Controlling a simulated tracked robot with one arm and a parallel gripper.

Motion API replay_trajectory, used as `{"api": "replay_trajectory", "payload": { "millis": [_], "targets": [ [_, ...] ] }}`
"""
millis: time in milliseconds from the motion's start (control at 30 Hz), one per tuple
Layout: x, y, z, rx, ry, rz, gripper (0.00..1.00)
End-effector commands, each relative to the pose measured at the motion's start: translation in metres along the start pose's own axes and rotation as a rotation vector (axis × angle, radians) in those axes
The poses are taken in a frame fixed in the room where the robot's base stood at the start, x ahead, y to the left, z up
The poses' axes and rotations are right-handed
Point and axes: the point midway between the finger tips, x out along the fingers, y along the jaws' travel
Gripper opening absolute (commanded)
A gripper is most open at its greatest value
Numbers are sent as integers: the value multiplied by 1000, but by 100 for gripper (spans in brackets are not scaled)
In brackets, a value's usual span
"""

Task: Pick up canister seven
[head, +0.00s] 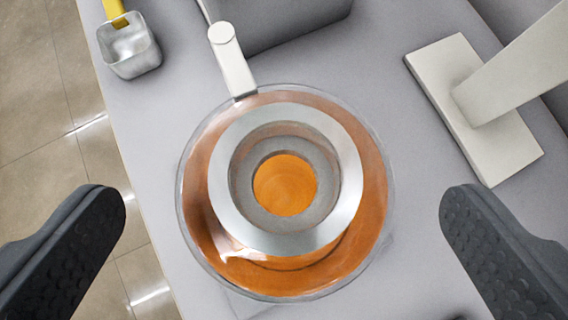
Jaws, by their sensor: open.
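A round clear canister (360,240) with an orange filling stands on a grey surface in the middle of the head view, seen from above. It has a pale ring-shaped top with a grey inner ring and an orange centre. A white spout-like piece sticks out toward the upper left. No number shows, so I cannot tell whether it is canister seven. My gripper (283,225) is open and empty, with one dark finger on each side of the canister and a gap on both sides. The height of the fingers relative to it is unclear.
A small metal scoop (130,50) with a yellow handle lies at the upper left near the surface's edge. A grey block (280,20) stands behind the canister. A white base with a slanted post (470,110) stands at the right. Tiled floor (50,90) shows at the left.

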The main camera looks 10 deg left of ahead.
Motion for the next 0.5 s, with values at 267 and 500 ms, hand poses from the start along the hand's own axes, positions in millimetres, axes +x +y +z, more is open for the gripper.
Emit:
{"api": "replay_trajectory", "payload": {
  "millis": [267,500],
  "targets": [
    [21,0,0,-2,3,0,100],
    [49,0,1,-1,0,-1,100]
  ]
}}
